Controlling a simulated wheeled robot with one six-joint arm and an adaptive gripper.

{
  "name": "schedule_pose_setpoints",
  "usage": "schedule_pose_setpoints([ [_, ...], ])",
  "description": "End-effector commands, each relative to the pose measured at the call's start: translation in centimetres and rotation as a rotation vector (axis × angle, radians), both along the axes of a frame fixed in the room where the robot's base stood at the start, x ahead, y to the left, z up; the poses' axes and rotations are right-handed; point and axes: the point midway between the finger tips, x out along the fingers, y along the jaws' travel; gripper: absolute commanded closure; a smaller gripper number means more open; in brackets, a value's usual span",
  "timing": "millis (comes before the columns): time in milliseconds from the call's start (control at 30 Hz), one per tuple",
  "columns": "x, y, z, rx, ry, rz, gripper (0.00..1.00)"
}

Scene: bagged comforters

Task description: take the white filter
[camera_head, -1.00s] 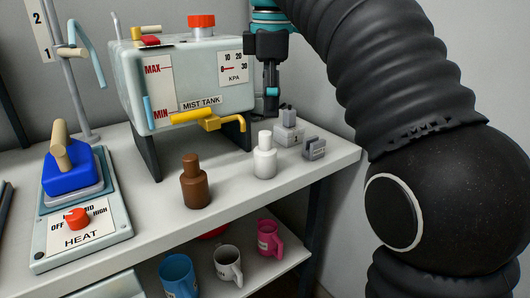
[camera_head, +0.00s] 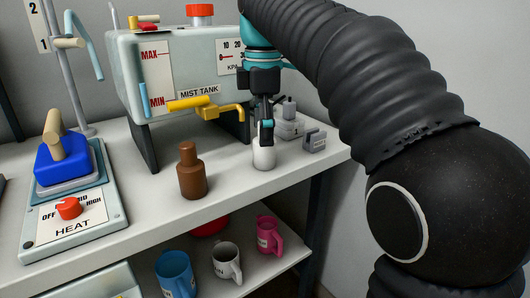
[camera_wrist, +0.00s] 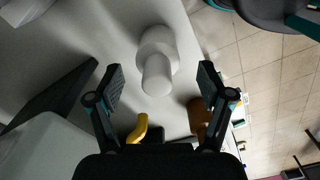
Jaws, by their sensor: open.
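The white bottle-shaped filter (camera_head: 264,156) stands upright on the white table near its front edge, right of a brown bottle. In the head view my gripper (camera_head: 266,140) points down over it and hides its top. In the wrist view the filter (camera_wrist: 157,62) shows from above, its narrow neck toward me. My gripper (camera_wrist: 160,88) is open, with one finger to each side of the neck's line. I see no contact between fingers and filter.
The brown bottle (camera_head: 192,172) stands close on the left. Small grey blocks (camera_head: 314,141) sit to the right. The mist tank (camera_head: 185,70) with its yellow tap (camera_head: 212,109) is behind. Mugs (camera_head: 226,262) stand on the lower shelf. A heater (camera_head: 70,200) is at far left.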

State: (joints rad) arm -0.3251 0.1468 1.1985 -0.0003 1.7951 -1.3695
Motion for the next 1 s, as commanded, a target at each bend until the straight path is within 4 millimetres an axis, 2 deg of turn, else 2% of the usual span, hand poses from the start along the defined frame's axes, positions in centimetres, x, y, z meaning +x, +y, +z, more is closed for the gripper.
schedule_pose_setpoints([
  [100,0.2,-0.3,-2.0,0.000,0.002,-0.001,0.20],
  [233,0.2,-0.3,-3.6,0.000,0.002,-0.001,0.20],
  [367,0.2,-0.3,-4.3,0.000,0.001,0.000,0.20],
  [567,0.2,-0.3,-4.3,0.000,0.001,0.000,0.20],
  [600,0.2,-0.3,-4.3,0.000,0.000,0.000,0.23],
  [800,0.2,-0.3,-4.3,0.000,0.000,0.000,0.73],
  [867,0.2,-0.3,-4.3,0.000,0.000,0.000,0.86],
  [1000,0.2,-0.3,-4.3,0.000,0.000,0.000,0.87],
])
